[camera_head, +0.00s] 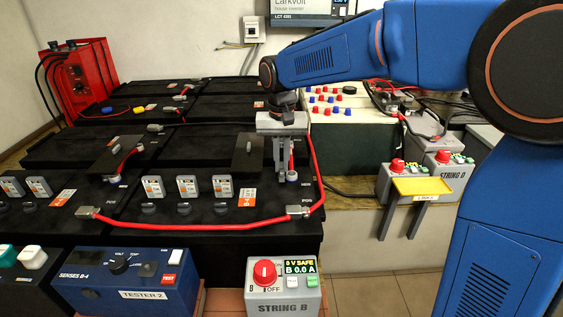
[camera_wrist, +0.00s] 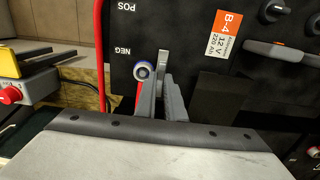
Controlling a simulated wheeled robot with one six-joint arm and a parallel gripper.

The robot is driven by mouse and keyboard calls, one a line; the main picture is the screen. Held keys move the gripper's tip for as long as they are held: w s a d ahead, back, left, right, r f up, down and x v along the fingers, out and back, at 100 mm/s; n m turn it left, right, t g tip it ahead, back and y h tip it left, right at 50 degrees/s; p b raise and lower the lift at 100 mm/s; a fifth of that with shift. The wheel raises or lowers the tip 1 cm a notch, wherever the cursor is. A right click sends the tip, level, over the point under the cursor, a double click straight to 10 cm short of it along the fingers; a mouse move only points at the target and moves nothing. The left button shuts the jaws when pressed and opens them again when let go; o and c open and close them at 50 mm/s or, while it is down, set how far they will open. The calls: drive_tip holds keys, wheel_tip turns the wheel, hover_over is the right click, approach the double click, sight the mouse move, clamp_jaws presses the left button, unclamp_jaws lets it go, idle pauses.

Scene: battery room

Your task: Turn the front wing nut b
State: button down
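My gripper (camera_head: 282,178) points down at the front right battery, its two fingers close together. A round post top with a white and blue ring (camera_head: 292,176) stands right beside the fingertips. It may be the wing nut b, but no label on it shows. In the wrist view the ring (camera_wrist: 144,71) sits just left of the fingertips (camera_wrist: 159,82), near the NEG mark. A thin grey piece rises just beyond the tips; I cannot tell if it lies between them. A red cable runs behind the fingers. Whether they hold anything is unclear.
A red cable (camera_head: 190,224) loops along the front of the black batteries. The String B box (camera_head: 283,288) and the blue tester (camera_head: 125,280) stand in front. A yellow tray (camera_head: 421,187) and the String D box (camera_head: 455,171) are to the right.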

drive_tip(key=shift+n, duration=0.3)
drive_tip(key=n, duration=1)
drive_tip(key=shift+n, duration=0.4)
drive_tip(key=n, duration=0.6)
drive_tip(key=shift+n, duration=0.4)
drive_tip(key=c, duration=1.8)
unclamp_jaws()
drive_tip(key=shift+c, duration=0.2)
drive_tip(key=shift+r, duration=0.1)
